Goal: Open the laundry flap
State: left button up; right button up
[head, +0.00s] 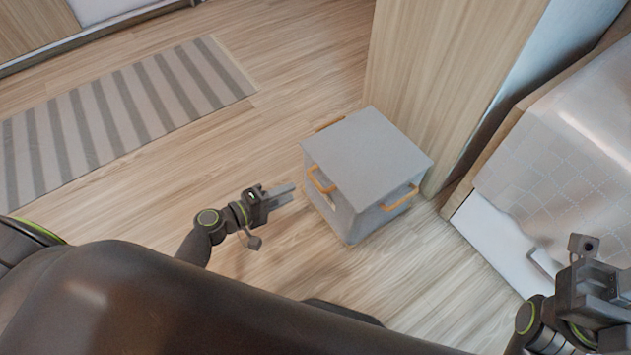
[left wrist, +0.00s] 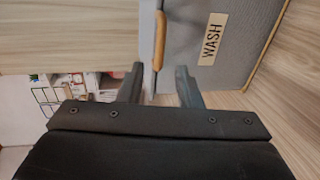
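The laundry box (head: 333,203) is a grey fabric cube on the wood floor, with orange handles. Its flat grey flap (head: 368,153) lies shut across the top. In the left wrist view the box's grey side (left wrist: 232,22) bears a WASH label (left wrist: 213,39), with an orange handle (left wrist: 160,40) beside the flap's edge. My left gripper (head: 290,192) is just left of the box, pointing at it. In the left wrist view its fingers (left wrist: 160,80) are apart, with nothing clearly held between them. My right gripper (head: 597,290) is at the lower right, away from the box; its fingers are unclear.
A wooden panel (head: 440,70) stands right behind the box. A bed (head: 560,150) with a white drawer (head: 495,238) is to the right. A striped rug (head: 120,115) lies at the left. The floor left of the box is clear.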

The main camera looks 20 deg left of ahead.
aim_at(313, 182)
pick_arm(q)
jog(key=b+x, duration=0.1)
jog(key=x, duration=0.8)
jog(key=shift+w+d+f+b, duration=0.1)
jog(key=shift+w+d+b, duration=0.1)
jog(key=shift+w+b, duration=0.15)
jog(key=shift+c, duration=0.2)
grip_shut()
